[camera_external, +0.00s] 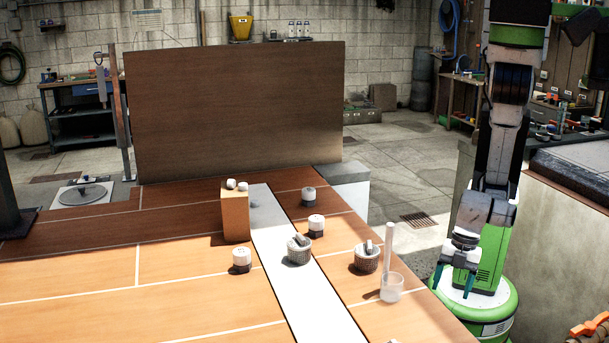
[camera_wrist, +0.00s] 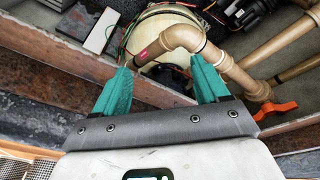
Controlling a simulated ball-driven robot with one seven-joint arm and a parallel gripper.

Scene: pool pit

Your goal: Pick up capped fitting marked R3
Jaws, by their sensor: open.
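Several small fittings stand on the wooden table in the external view. One with a white top and dark base (camera_external: 242,260) is at the front left. A similar one (camera_external: 316,226) is farther back, right of the white strip. A greyer one (camera_external: 309,197) stands behind that. Their marks are too small to read, so I cannot tell which is R3. My gripper (camera_external: 453,283) hangs right of the table, pointing down, with its teal fingers apart and empty. The wrist view shows the same open gripper (camera_wrist: 161,70) above pipework, with no fitting in sight.
Two mesh cups (camera_external: 298,252) (camera_external: 366,260) hold grey pieces. A clear beaker (camera_external: 391,290) with a tall white rod stands near the table's right edge. A wooden block (camera_external: 235,218) carries two small white pieces. A brown panel (camera_external: 235,110) rises behind. The table's front left is clear.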

